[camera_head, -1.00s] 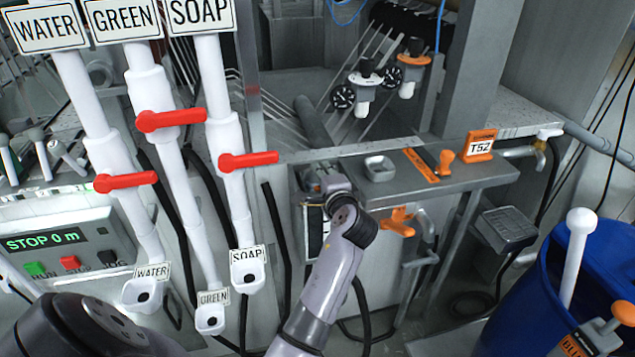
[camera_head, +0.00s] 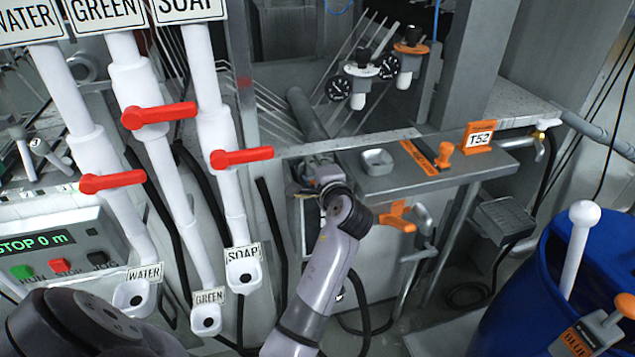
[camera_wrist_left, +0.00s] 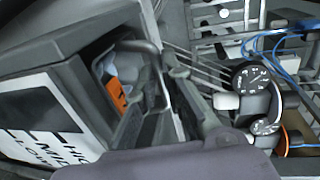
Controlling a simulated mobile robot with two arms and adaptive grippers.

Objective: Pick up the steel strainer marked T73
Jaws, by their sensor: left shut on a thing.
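My left gripper (camera_head: 318,174) is at the left end of the grey steel bench, beside the small metal dish; its fingers are small and partly hidden by the wrist. In the left wrist view, dark fingers (camera_wrist_left: 150,125) are closed at a grey metal piece with a curved rim or handle (camera_wrist_left: 140,46). This is probably the steel strainer, at the mouth of a grey box. An orange tag (camera_wrist_left: 118,95) shows beside the fingers; I cannot read T73 on it. Whether the piece is lifted clear cannot be told. My right gripper is out of view.
White pipes with red valve levers (camera_head: 242,157) stand left. A blue barrel (camera_head: 530,290) stands right. A HIGH/MID/LOW label (camera_wrist_left: 55,135) faces the wrist camera.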

